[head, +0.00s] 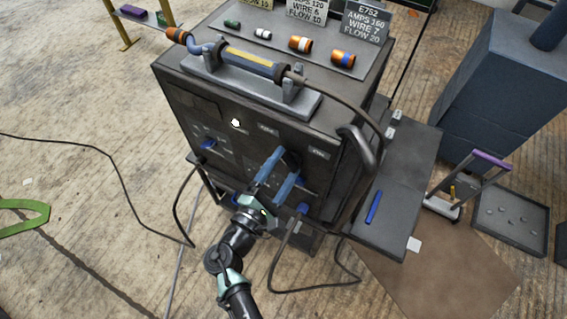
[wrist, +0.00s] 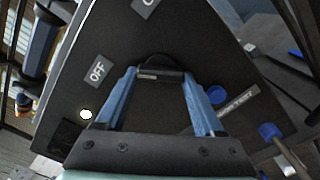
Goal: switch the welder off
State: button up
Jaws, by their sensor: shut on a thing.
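The welder (head: 250,105) is a dark grey cabinet standing in the middle of the head view. My gripper (head: 285,164) reaches its front panel from below, its two blue fingers at the panel. In the wrist view my gripper (wrist: 160,76) has its fingers on either side of a dark knob (wrist: 160,62) and is shut on it. An OFF label (wrist: 97,72) is on the panel to the left of the knob. A second label (wrist: 145,5) above is cut off by the frame edge. A small round white lamp (wrist: 86,113) looks bright; it also shows in the head view (head: 235,122).
A torch (head: 245,62) lies in a cradle on the welder's top, with several coloured parts behind it. Blue connectors (head: 302,208) and hanging cables sit low on the front. A side shelf (head: 400,195) holds a blue rod (head: 373,207). Floor at left is mostly clear.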

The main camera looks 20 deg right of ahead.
jog(key=shift+n, duration=0.5)
jog(key=o, duration=1.4)
jog(key=v, duration=1.3)
jog(key=shift+b, duration=0.4)
